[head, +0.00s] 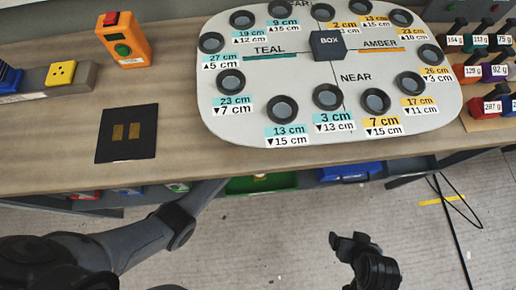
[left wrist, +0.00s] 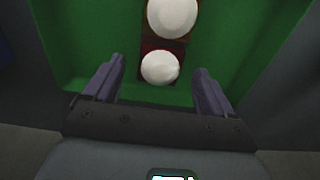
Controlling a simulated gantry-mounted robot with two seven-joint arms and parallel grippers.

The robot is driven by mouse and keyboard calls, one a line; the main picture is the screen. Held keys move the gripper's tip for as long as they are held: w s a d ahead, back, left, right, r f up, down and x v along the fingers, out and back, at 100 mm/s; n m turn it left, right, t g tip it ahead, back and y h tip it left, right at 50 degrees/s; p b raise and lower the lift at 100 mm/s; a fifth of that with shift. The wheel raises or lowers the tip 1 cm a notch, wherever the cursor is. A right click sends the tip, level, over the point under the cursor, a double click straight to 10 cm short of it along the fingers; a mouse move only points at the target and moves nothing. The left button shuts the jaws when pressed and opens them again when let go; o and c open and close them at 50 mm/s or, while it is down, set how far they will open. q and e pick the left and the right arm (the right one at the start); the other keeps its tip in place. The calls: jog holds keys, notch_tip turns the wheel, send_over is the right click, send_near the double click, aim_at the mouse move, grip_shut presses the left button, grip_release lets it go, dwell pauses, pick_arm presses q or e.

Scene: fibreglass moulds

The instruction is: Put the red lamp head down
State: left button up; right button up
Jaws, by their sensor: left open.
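In the left wrist view, a round white dome on a dark red square base (left wrist: 160,68), which looks like the red lamp head, sits in a green bin (left wrist: 80,45). A second white dome on a brownish base (left wrist: 172,15) is just beyond it. My left gripper (left wrist: 158,72) is open, its fingers on either side of the near dome in the picture; I cannot tell the height gap. In the head view the left gripper is hidden beneath the bench edge. My right gripper (head: 350,243) hangs over the floor at the front; its opening is unclear.
The green bin (head: 235,186) is under the front of the wooden bench (head: 50,130), beside a blue bin (head: 345,172). On the bench are a pale board with several round cups (head: 300,115), a black pad (head: 108,150), an orange button box (head: 122,48) and coloured weights (head: 490,72).

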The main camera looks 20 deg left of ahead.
pick_arm(q)
notch_tip(320, 180, up, 8)
jog(key=p, duration=0.3)
dwell(0.5)
